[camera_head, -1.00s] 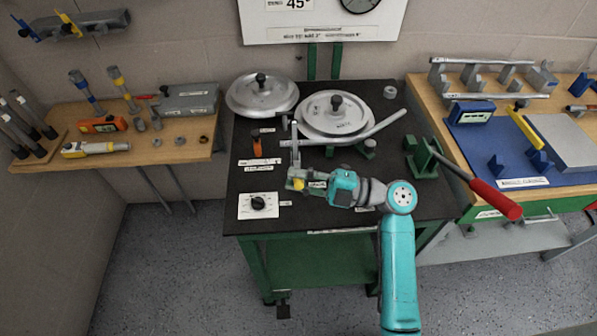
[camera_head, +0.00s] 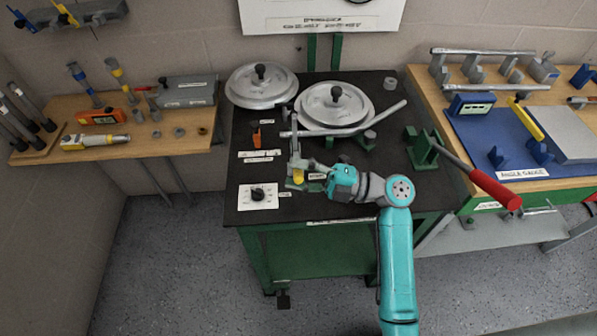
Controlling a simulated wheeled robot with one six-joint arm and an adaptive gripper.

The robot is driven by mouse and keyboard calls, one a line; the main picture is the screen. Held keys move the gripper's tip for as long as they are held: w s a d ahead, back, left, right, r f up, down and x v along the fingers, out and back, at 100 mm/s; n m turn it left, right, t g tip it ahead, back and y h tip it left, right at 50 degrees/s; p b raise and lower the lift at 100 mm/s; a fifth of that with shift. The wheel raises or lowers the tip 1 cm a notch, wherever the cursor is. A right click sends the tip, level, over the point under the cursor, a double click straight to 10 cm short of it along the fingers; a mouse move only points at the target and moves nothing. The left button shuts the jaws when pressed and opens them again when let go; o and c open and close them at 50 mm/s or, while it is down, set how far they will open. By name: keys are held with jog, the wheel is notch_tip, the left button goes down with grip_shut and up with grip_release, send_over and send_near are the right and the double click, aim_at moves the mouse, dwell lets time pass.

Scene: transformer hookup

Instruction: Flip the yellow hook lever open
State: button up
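A small yellow part (camera_head: 298,177), which looks like the hook lever, shows at the left of the green and grey fixture (camera_head: 296,187) on the black bench top. A grey upright piece (camera_head: 295,147) rises just behind it. My gripper (camera_head: 311,169) is at the fixture, just right of the yellow part. It reaches in from the right, with my teal wrist beside it. The fingers are small and blend with the grey fixture, so I cannot tell whether they touch the yellow part or how far apart they are.
A long grey tube (camera_head: 345,128) lies behind my gripper, in front of two round metal discs. A white dial plate (camera_head: 258,196) is at the front left. A green stand with a red-handled lever (camera_head: 490,188) is to the right.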

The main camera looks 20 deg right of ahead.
jog(key=v, duration=1.2)
dwell(0.4)
